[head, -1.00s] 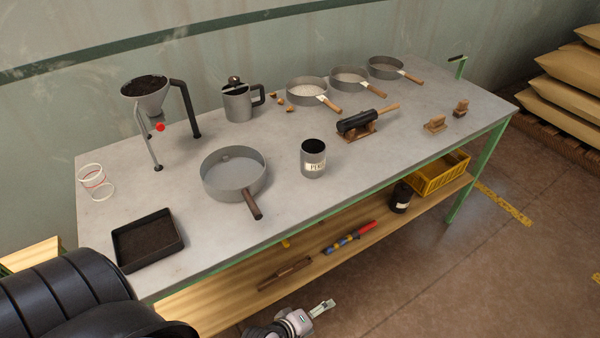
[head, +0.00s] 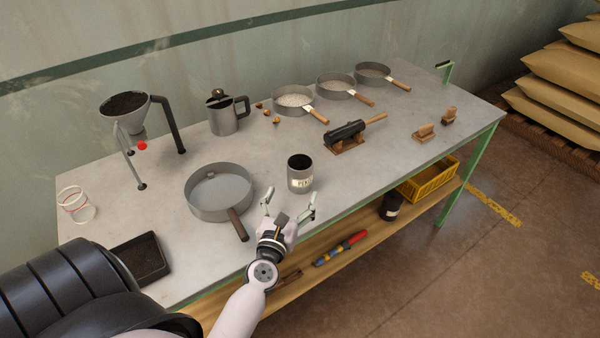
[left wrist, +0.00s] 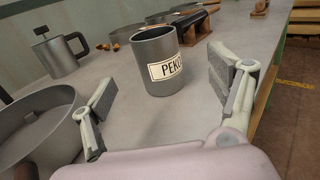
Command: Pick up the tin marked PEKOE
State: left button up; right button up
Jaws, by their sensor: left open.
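The PEKOE tin (head: 300,176) is a grey open-topped cylinder with a cream label. It stands upright on the grey table near the front edge. In the left wrist view the tin (left wrist: 158,62) is ahead, between the two fingers but beyond their tips, and its label reads "PEK" with the rest cut off by the curve. My left gripper (head: 290,202) is open and empty, just in front of the tin and apart from it. Its spread fingers also show in the left wrist view (left wrist: 165,100). My right gripper is not in view.
A large grey pan (head: 219,196) with a dark handle stands just left of the tin. A dark roller on a wooden stand (head: 345,135) is to the right. A jug (head: 226,115) and several sieves are behind. A second, dark tin (head: 391,207) is on the lower shelf.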

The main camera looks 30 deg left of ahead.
aim_at(299, 177)
pick_arm(q)
jog(key=x, duration=0.5)
jog(key=shift+w+a+p, duration=0.1)
jog(key=shift+w+p, duration=0.25)
jog(key=x, duration=0.3)
jog(key=f+x, duration=0.1)
jog(key=x, duration=0.1)
jog(key=shift+w+a, duration=0.1)
jog(key=shift+a, duration=0.4)
jog(key=shift+r, duration=0.1)
jog(key=shift+c, duration=0.3)
jog(key=c, duration=1.3)
